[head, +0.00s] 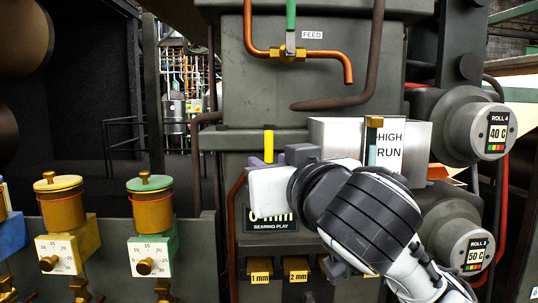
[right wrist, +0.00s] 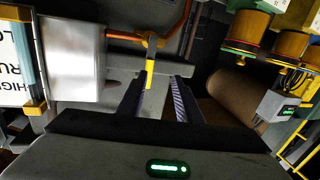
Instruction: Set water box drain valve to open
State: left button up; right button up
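A valve with a yellow lever handle (head: 268,144) sits left of the silver metal box (head: 336,140); I take it for the drain valve. In the head view the handle stands upright, its lower part and valve body hidden behind my right gripper (head: 268,159). In the right wrist view the yellow handle (right wrist: 150,62) shows between the two fingers of my right gripper (right wrist: 158,92). The fingers are apart, with visible gaps beside the handle. Whether either finger touches it is unclear. My left gripper is not in view.
A sign reading HIGH and RUN (head: 388,152) is on the box front. A copper pipe (head: 237,215) runs down beside the valve. A green-handled feed valve (head: 290,42) is above. Roll ends (head: 492,133) stand at right, brass cups (head: 150,205) at left.

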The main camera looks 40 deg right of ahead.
aim_at(270, 144)
jog(key=shift+m+h, duration=0.4)
jog(key=shift+h, duration=0.1)
jog(key=w+d+p, duration=0.1)
jog(key=w, duration=0.1)
jog(key=w+d+r+p, duration=0.1)
jog(key=w+d, duration=0.1)
jog(key=w, duration=0.1)
jog(key=w+d+r+p, duration=0.1)
jog(key=w+p, duration=0.1)
jog(key=w, duration=0.1)
jog(key=shift+d, duration=0.4)
grip_shut()
